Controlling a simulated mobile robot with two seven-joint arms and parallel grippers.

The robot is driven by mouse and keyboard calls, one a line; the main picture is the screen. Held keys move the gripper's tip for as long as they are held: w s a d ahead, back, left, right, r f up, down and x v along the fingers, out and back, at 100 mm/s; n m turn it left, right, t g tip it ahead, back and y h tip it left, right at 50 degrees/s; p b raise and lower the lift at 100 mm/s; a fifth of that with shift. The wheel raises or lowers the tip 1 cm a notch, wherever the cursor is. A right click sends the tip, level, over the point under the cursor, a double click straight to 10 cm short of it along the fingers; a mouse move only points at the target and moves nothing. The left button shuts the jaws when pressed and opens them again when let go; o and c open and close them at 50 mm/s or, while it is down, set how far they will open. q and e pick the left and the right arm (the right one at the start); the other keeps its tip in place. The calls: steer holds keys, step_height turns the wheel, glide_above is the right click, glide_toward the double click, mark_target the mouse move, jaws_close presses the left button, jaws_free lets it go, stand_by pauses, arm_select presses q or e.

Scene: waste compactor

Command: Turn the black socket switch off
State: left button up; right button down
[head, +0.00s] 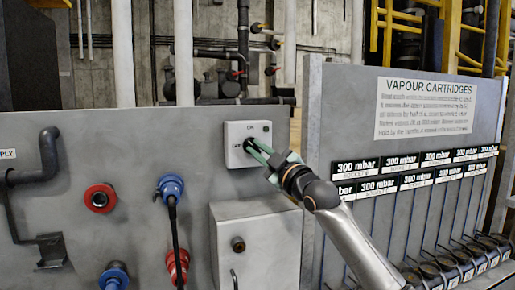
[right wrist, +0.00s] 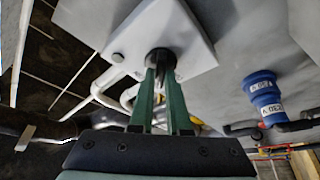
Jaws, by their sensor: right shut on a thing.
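The black socket switch (head: 249,146) is a small dark knob on a square white plate (head: 236,132) mounted on the grey panel. Small labels sit above and to the left of the knob. My right gripper (head: 262,152) reaches in from the lower right, and its green fingers are closed on the knob. In the right wrist view the black knob (right wrist: 160,58) sits between the tips of the two green fingers (right wrist: 160,75), against the white plate. The fingers hide part of the knob, so I cannot tell its exact angle. My left gripper is not in view.
A blue socket with a black cable (head: 171,188), a red socket (head: 100,198) and a grey box (head: 257,245) are on the panel around the switch. A black pipe bracket (head: 45,180) sticks out at left. A cartridge rack (head: 420,150) stands at right.

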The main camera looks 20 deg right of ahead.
steer(key=n+g, duration=0.1)
steer(key=n, duration=0.1)
steer(key=n+g+y, duration=0.1)
steer(key=n, duration=0.2)
steer(key=shift+d+r, duration=0.15)
steer(key=shift+r, duration=0.05)
steer(key=shift+n+g, duration=0.9)
steer(key=shift+n, duration=1.6)
steer(key=c, duration=0.9)
jaws_free()
steer(key=shift+a, duration=0.2)
steer(key=shift+d, duration=0.1)
